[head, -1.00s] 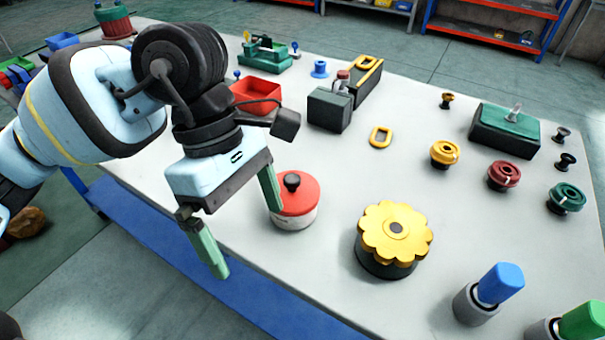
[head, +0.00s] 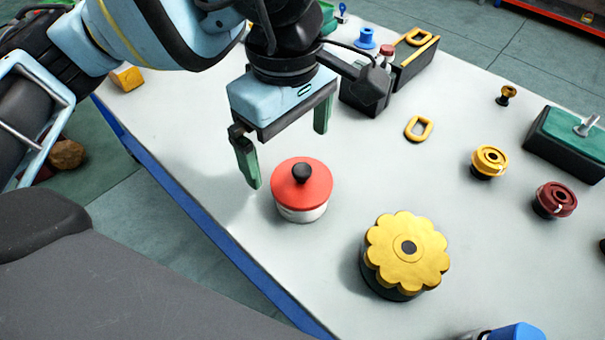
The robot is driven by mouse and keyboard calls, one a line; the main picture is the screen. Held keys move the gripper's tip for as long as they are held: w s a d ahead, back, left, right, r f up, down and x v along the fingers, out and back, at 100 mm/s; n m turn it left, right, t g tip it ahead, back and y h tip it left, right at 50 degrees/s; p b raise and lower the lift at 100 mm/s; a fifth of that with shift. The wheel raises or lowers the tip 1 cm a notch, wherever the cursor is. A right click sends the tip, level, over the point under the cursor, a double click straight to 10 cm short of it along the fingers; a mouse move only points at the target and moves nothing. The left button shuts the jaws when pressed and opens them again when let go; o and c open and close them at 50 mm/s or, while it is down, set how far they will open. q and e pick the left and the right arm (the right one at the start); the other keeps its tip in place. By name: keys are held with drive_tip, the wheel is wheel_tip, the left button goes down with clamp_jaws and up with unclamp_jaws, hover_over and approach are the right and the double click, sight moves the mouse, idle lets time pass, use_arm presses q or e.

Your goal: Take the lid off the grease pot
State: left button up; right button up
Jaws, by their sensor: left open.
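The grease pot (head: 301,214) is a short white pot standing upright on the table. Its red lid (head: 317,185) with a black knob (head: 302,172) sits on top of it. My left gripper (head: 289,155) is open with its two green fingers spread wide and nothing between them. It hangs above and just behind the pot in the head view, with the left finger's tip close to the lid's left edge in the picture. I cannot tell whether that finger touches the lid. My right gripper is not in view.
A yellow scalloped knob (head: 406,252) on a dark base stands right of the pot. Behind are a yellow ring (head: 418,128) and a dark block (head: 365,95). Yellow (head: 490,161) and dark red (head: 555,200) spools stand at right. The table's blue front edge (head: 200,211) runs left of the pot.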

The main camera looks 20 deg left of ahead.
sight(297, 166)
use_arm(q)
drive_tip(key=shift+w+d+f, duration=0.1)
drive_tip(key=shift+d+f, duration=0.1)
drive_tip(key=shift+f, duration=1.2)
drive_tip(key=shift+w+d+f, duration=0.1)
drive_tip(key=shift+d+f, duration=0.1)
drive_tip(key=shift+f, duration=1.15)
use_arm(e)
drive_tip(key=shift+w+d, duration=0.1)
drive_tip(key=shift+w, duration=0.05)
use_arm(q)
drive_tip(key=c, duration=0.9)
drive_tip(key=shift+r, duration=0.15)
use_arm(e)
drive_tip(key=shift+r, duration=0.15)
